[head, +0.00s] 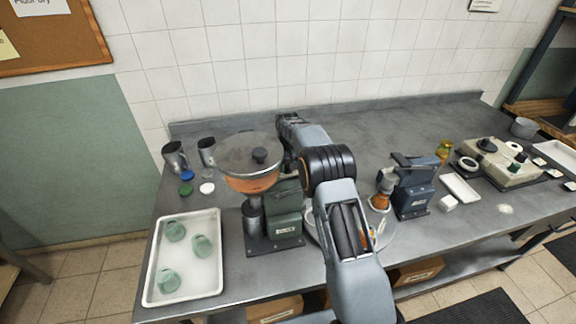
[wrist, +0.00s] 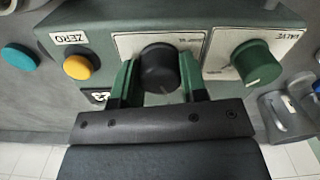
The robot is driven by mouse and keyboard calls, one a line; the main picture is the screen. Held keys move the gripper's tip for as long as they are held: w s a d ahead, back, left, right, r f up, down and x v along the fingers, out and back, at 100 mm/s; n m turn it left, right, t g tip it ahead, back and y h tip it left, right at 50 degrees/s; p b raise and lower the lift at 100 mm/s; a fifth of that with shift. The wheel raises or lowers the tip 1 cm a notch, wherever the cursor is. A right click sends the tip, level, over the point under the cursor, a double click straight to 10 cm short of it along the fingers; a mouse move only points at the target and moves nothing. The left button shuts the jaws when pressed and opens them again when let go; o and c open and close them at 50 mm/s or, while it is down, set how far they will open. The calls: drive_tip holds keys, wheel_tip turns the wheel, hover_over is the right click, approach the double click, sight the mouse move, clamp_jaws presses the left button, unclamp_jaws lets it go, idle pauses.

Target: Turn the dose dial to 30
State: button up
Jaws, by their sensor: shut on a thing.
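The black round dial (wrist: 158,66) stands on a white plate on a green panel in the wrist view. The plate's printing is upside down and mostly covered, so I cannot read its scale or the dial's setting. A faint pointer mark shows on the dial's lower side. My gripper (wrist: 158,80) has its green-sided fingers at the left and right of the dial and is shut on it. In the head view my arm reaches behind the green dispenser (head: 285,212) with its round orange hopper (head: 250,183), and the gripper is hidden there.
A green knob (wrist: 254,63) on a plate marked VALVE is close right of the dial. A yellow button (wrist: 77,67) by a ZERO label is at its left. Metal jugs (head: 175,157), a white tray (head: 187,285) and a blue machine (head: 415,187) stand on the bench.

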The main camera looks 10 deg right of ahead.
sight(287, 164)
drive_tip(key=shift+r, duration=0.1)
drive_tip(key=o, duration=0.9)
drive_tip(key=shift+r+b, duration=0.3)
drive_tip(key=shift+r, duration=6.55)
